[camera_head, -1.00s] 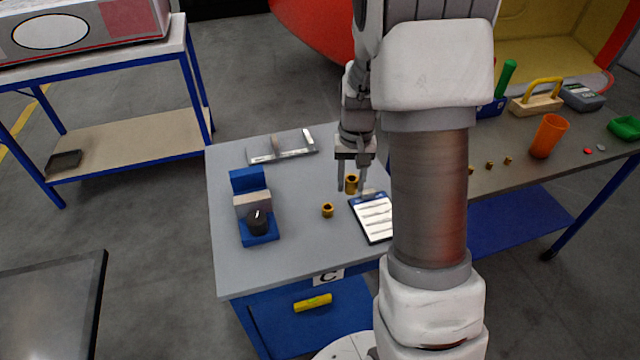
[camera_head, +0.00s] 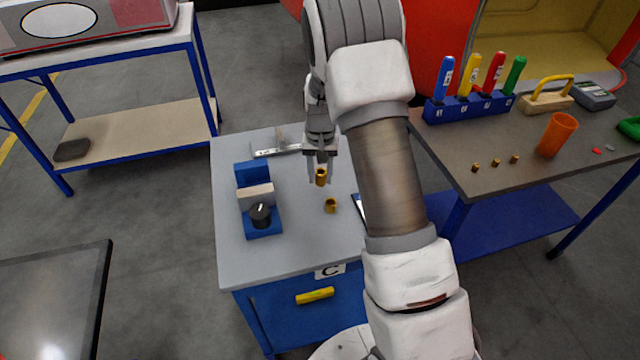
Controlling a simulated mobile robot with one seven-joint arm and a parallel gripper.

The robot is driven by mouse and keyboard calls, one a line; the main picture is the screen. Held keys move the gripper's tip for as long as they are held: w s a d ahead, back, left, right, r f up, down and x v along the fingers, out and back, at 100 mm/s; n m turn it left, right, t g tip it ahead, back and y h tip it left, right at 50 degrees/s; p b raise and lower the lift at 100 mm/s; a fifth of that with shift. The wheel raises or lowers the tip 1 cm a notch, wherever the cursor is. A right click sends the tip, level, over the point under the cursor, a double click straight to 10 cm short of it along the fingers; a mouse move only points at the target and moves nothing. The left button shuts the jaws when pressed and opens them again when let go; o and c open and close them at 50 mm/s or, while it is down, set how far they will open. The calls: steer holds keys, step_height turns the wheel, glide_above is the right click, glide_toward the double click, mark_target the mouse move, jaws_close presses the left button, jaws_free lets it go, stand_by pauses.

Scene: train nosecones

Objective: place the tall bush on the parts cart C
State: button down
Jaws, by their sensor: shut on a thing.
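The tall bush (camera_head: 321,177) is a brass-coloured cylinder, held upright between the fingers of my gripper (camera_head: 320,181). My gripper is shut on it and points down over the top of the parts cart C (camera_head: 290,245), a blue cart with a grey top and a "C" label. I cannot tell whether the bush touches the top or hangs just above it. A shorter brass bush (camera_head: 330,205) stands on the cart, just in front of the held one and apart from it.
On the cart, a blue fixture with a black knob (camera_head: 260,217) stands left, a metal-handled plate (camera_head: 277,150) lies behind, and a clipboard (camera_head: 360,209) is mostly hidden by my arm. The bench at right holds small brass bushes, an orange cup (camera_head: 556,135) and coloured-handled tools.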

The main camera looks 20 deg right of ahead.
mark_target(320, 184)
steer(key=shift+f, duration=2)
steer(key=shift+f, duration=0.15)
steer(key=shift+c, duration=2.3)
jaws_free()
